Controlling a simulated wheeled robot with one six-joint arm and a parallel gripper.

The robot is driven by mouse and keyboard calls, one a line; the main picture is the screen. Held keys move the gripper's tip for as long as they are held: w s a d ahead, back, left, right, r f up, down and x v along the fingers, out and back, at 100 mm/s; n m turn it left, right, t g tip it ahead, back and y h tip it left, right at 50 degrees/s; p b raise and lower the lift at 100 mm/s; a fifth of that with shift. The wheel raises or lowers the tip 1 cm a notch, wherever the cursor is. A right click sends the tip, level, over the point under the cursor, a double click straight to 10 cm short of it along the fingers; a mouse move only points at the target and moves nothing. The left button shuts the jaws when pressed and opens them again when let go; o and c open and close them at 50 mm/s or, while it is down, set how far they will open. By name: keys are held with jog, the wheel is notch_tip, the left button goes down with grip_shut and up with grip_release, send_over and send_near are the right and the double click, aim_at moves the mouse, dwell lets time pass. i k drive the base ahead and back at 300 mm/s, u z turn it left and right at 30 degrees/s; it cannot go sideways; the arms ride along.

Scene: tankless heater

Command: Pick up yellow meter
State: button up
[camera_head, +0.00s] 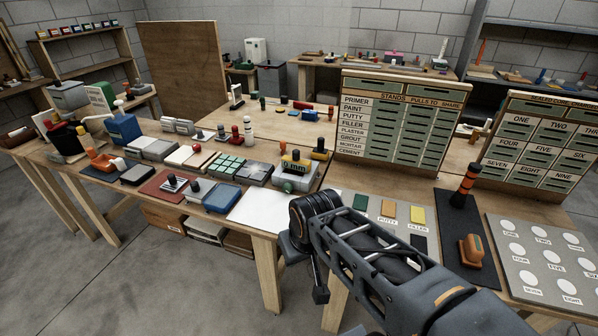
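A small yellow item with dark marks (295,158), which may be the yellow meter, sits at a grey box-like device (296,178) on the wooden workbench, left of the centre. It is too small for me to read any dial or label. My arm reaches in from the lower right. The dark end of my gripper (319,292) hangs in front of the bench's front edge, below and nearer than the yellow item and apart from it. Its fingers are not clear enough to show whether they are open or shut.
Several boxes and tools crowd the bench left of the grey device. A white sheet (262,212) lies in front of it. A sign board (401,122) stands upright to the right. Colour cards, including a yellow one (418,215), and a dark mat (466,240) lie beyond my arm.

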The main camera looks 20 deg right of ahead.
aim_at(294, 162)
jog(key=z, duration=0.05)
jog(key=k, duration=0.9)
jog(key=u, duration=0.95)
jog(key=i, duration=1.65)
jog(key=z, duration=1)
jog(key=i, duration=0.6)
jog(key=z, duration=0.45)
